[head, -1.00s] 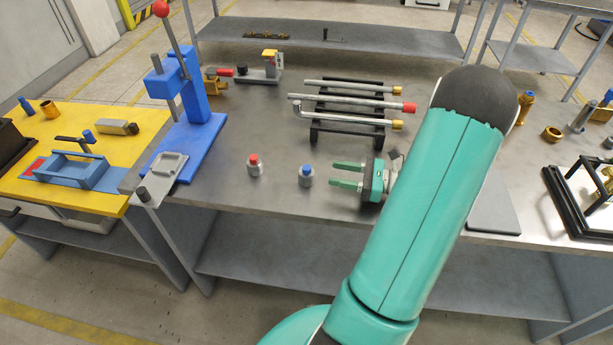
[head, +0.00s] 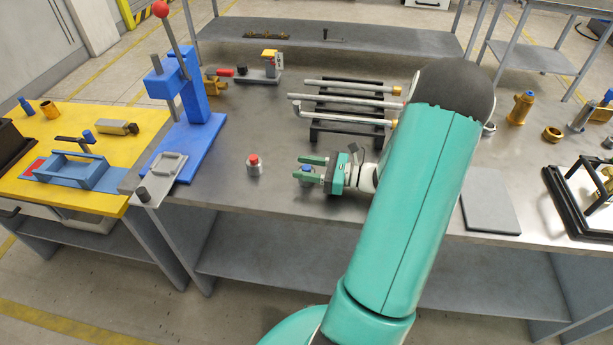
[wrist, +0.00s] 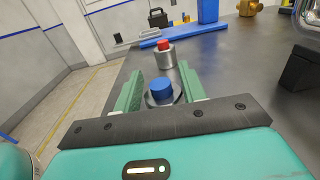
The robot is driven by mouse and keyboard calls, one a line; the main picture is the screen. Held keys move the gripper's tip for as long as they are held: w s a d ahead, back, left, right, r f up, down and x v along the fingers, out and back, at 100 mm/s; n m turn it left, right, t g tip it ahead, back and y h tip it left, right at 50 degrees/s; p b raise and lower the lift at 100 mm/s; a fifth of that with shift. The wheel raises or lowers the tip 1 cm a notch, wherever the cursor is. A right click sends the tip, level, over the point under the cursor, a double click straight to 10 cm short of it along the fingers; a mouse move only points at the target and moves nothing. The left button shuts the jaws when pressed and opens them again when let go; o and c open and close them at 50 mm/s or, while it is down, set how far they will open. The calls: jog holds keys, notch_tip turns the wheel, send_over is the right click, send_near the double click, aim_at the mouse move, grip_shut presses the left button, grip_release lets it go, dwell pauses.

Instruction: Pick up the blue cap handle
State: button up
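The blue cap handle (head: 306,168) is a small metal cylinder with a blue top on the grey table. My gripper (head: 306,168) is open around it, with one green finger on each side. In the wrist view the blue cap (wrist: 161,91) sits between the two fingers of my gripper (wrist: 160,92), with a visible gap on each side. Its metal base is partly hidden by the gripper. A similar red-capped cylinder (head: 254,166) stands to the left in the head view and beyond the blue one in the wrist view (wrist: 165,54).
A blue press (head: 185,115) with a red-knobbed lever stands at the left. A black rack of metal rods (head: 345,104) lies behind my gripper. A flat grey plate (head: 489,214) lies at the right. The table's front edge is close to the blue-capped cylinder.

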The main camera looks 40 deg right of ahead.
grip_shut()
